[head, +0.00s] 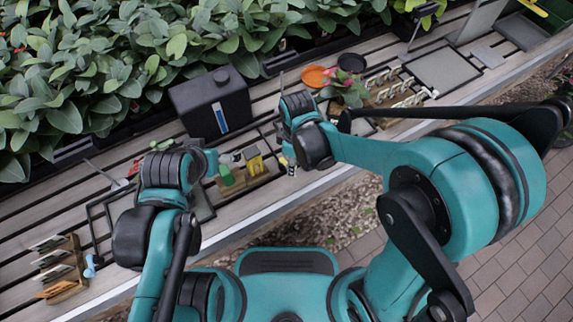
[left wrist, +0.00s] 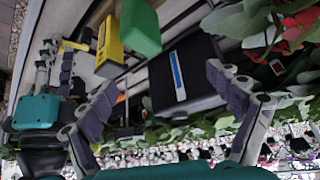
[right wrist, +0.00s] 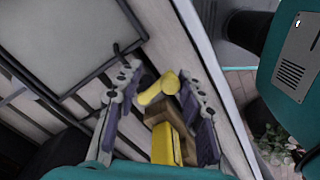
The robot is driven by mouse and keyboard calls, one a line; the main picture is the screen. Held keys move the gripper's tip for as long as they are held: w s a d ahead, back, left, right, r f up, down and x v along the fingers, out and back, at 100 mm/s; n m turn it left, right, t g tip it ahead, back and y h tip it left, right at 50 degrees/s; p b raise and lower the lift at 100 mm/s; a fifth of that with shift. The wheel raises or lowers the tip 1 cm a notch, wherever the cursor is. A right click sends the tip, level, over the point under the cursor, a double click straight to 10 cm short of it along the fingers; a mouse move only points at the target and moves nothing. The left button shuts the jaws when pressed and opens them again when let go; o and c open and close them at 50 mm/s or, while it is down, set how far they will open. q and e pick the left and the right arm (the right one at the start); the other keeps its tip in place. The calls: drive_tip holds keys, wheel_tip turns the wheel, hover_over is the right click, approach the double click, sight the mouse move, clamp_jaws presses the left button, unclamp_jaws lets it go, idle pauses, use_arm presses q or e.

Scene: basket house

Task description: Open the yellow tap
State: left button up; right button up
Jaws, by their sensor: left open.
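The yellow tap (head: 254,163) sits on a wooden block on the slatted bench, beside a green piece (head: 226,174). In the right wrist view the tap shows as a yellow block (right wrist: 166,146) with a round yellow knob (right wrist: 158,89). My right gripper (right wrist: 158,84) is open, with one finger on each side of the knob; contact is not clear. My left gripper (left wrist: 165,85) is open and empty. In the left wrist view the yellow tap (left wrist: 109,46) and green piece (left wrist: 140,26) are beyond its fingers. My left arm partly hides the bench in the head view.
A black box with a blue stripe (head: 211,100) stands behind the tap, before dense foliage (head: 130,60). A wooden rack (head: 60,268) is at the left. A potted plant (head: 347,88) and an orange dish (head: 315,76) are to the right. The bench's front edge is close.

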use_arm(q)
drive_tip(key=shift+w+f, duration=0.1)
drive_tip(key=shift+f, duration=0.15)
use_arm(e)
drive_tip(key=shift+w+d, duration=0.2)
drive_tip(key=shift+w, duration=0.65)
drive_tip(key=shift+w+d, duration=0.25)
drive_tip(key=shift+w, duration=0.6)
drive_tip(key=shift+w+d, duration=0.2)
drive_tip(key=shift+w, duration=0.65)
drive_tip(key=shift+s+a, duration=0.1)
drive_tip(key=shift+s, duration=0.2)
use_arm(q)
wheel_tip(320, 180, up, 6)
drive_tip(key=p, duration=0.5)
drive_tip(key=shift+f, duration=0.25)
use_arm(e)
wheel_tip(320, 180, up, 7)
